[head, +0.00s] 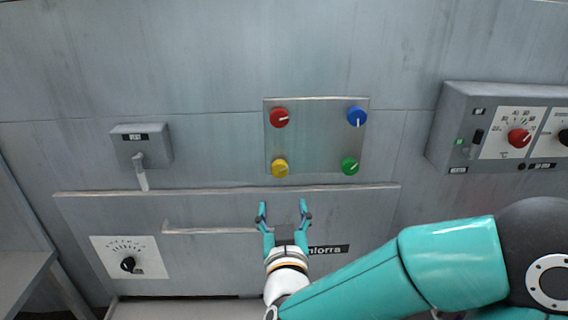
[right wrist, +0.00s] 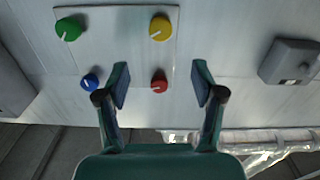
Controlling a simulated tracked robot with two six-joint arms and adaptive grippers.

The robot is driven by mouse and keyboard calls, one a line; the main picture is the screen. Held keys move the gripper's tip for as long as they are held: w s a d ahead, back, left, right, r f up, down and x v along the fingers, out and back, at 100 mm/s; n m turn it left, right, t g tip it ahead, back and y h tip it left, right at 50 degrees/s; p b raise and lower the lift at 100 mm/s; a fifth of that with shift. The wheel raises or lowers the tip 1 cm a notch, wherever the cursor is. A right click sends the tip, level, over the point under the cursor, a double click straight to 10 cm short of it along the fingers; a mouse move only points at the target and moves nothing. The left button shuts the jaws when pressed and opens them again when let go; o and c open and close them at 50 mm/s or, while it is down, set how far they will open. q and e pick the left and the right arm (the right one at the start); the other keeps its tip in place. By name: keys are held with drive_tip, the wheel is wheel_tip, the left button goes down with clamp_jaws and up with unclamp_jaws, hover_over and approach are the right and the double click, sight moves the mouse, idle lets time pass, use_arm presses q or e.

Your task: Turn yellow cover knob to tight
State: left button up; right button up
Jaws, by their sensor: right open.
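The yellow knob (head: 280,168) sits at the lower left of a square metal cover plate (head: 317,140) on the grey wall panel. Its pointer line is hard to make out in the head view. In the right wrist view the yellow knob (right wrist: 160,28) is at the top, with a pale pointer line toward the lower left. My right gripper (head: 284,208) is open and empty, below the plate in the head view and apart from the knob. Its two fingers (right wrist: 160,85) frame the red knob in the right wrist view. My left gripper is not in view.
Red (head: 279,117), blue (head: 357,117) and green (head: 350,166) knobs sit at the plate's other corners. A ledge (head: 225,190) runs below the plate. A vent box with a lever (head: 141,147) is at left, a control box (head: 455,125) at right.

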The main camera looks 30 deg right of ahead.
sight(280, 172)
use_arm(q)
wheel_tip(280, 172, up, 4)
drive_tip(key=p, duration=0.2)
drive_tip(key=shift+p, duration=0.35)
use_arm(e)
drive_tip(key=x, duration=1.2)
drive_tip(key=shift+w, duration=0.1)
